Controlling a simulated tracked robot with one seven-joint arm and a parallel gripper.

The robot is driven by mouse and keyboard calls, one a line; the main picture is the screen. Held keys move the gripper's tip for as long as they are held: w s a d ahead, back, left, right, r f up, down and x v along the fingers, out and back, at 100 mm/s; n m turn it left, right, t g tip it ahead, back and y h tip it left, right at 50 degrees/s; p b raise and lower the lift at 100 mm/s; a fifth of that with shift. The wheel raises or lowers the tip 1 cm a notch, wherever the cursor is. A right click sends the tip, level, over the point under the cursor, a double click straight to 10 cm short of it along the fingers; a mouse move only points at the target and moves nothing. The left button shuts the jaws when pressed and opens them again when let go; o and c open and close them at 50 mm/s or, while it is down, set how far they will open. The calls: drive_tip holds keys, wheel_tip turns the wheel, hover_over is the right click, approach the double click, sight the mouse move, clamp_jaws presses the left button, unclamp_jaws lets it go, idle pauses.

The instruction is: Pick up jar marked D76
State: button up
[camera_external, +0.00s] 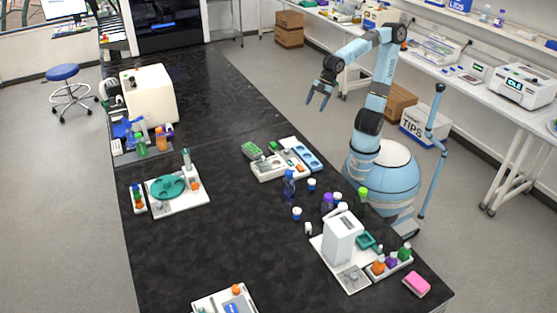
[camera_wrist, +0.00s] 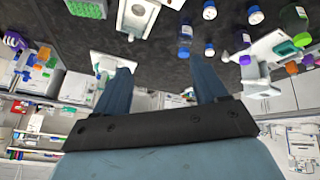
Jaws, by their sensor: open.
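Several small jars with blue or white lids stand on the black bench in the external view, among them one by the blue bottle (camera_external: 312,184) and one nearer the middle (camera_external: 297,213). The wrist view shows similar blue-lidded jars along the top (camera_wrist: 255,15) and lower down (camera_wrist: 210,49). No label is readable, so I cannot tell which jar is D76. My gripper (camera_external: 318,100) is open and empty, raised well above and beyond the jars. In the wrist view its two fingers (camera_wrist: 160,68) are spread apart, with no jar between them.
A blue bottle (camera_external: 289,188), a purple-capped bottle (camera_external: 327,203) and a green-capped bottle (camera_external: 362,199) crowd the jars. A white device (camera_external: 342,238) stands to their right, a white tray station (camera_external: 267,171) behind them. The bench left of the jars (camera_external: 240,225) is clear.

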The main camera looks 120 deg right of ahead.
drive_tip(key=w+a+f+n+t, duration=0.1)
drive_tip(key=w+a+f+n, duration=0.45)
drive_tip(key=w+n, duration=0.35)
drive_tip(key=w+a+f+n+t, duration=0.1)
drive_tip(key=w+a+f+n, duration=0.3)
drive_tip(key=w+a+n, duration=0.35)
drive_tip(key=a+r+n+t+y, duration=0.4)
drive_tip(key=a+r+n, duration=0.9)
drive_tip(key=a+n, duration=0.3)
drive_tip(key=n, duration=0.1)
approach(295, 214)
drive_tip(key=w+f, duration=0.1)
drive_tip(key=w+a+f, duration=0.1)
drive_tip(key=w+f, duration=0.1)
drive_tip(key=f, duration=0.1)
drive_tip(key=shift+w+a, duration=0.25)
drive_tip(key=shift+r+x, duration=0.1)
drive_tip(key=shift+x, duration=1.2)
drive_tip(key=shift+r+x, duration=0.15)
drive_tip(key=shift+x, duration=1.2)
drive_tip(key=shift+w+d+t, duration=0.1)
drive_tip(key=shift+w+t, duration=0.05)
drive_tip(key=shift+t, duration=0.15)
